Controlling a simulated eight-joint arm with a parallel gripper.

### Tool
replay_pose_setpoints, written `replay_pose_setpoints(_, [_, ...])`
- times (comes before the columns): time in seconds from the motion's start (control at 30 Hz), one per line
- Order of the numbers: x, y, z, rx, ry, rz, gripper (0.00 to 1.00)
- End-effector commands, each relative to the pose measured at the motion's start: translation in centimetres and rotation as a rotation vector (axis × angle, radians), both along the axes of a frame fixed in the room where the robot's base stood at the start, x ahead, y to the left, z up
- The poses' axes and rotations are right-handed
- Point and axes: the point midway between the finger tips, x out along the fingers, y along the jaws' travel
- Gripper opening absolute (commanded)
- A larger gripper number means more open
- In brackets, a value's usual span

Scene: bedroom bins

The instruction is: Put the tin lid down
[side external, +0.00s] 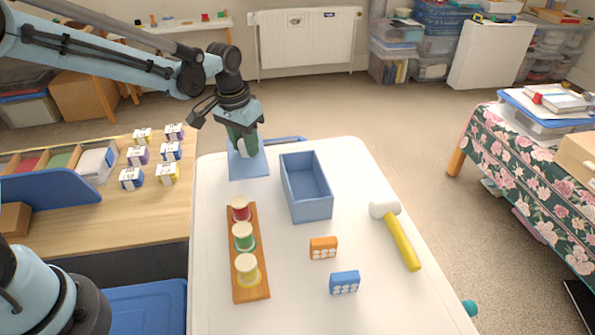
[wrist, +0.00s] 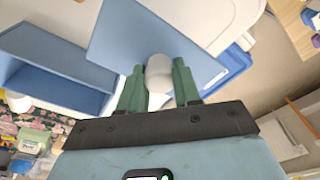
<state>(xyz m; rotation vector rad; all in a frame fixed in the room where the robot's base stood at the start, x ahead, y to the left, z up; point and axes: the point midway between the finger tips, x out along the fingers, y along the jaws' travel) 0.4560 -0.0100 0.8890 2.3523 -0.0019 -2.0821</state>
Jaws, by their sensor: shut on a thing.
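The tin lid (side external: 249,170) is a flat blue plate with a pale round knob. My gripper (side external: 246,143) is shut on the knob, with the lid below it at the far left of the white table. I cannot tell whether the lid touches the table. In the wrist view the green fingers of my gripper (wrist: 159,72) stand on either side of the white knob (wrist: 159,68), and the lid (wrist: 130,35) spreads beyond them. The open, empty blue tin (side external: 306,204) stands just right of the lid; it also shows in the wrist view (wrist: 60,85).
A wooden rack (side external: 249,290) with several coloured spools lies in front of the lid. An orange block (side external: 323,248), a blue block (side external: 344,282) and a yellow-handled mallet (side external: 401,240) lie to the right. A wooden desk (side external: 150,220) with small boxes adjoins on the left.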

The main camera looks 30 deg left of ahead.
Motion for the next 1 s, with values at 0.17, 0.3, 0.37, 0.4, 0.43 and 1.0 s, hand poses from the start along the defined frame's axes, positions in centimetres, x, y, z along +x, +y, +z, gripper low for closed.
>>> replay_pose_setpoints(0.17, [0.0,0.0,-2.3,0.0,0.0,0.0,0.02])
replay_pose_setpoints(0.3, [0.0,0.0,-3.7,0.0,0.0,0.0,0.02])
replay_pose_setpoints(0.37, [0.0,0.0,-3.9,0.0,0.0,0.0,0.02])
replay_pose_setpoints(0.4, [0.0,0.0,-3.9,0.0,0.0,0.0,0.02])
replay_pose_setpoints(0.43, [0.0,0.0,-3.9,0.0,0.0,0.0,0.02])
replay_pose_setpoints(1.0, [0.0,0.0,-4.2,0.0,0.0,0.0,0.58])
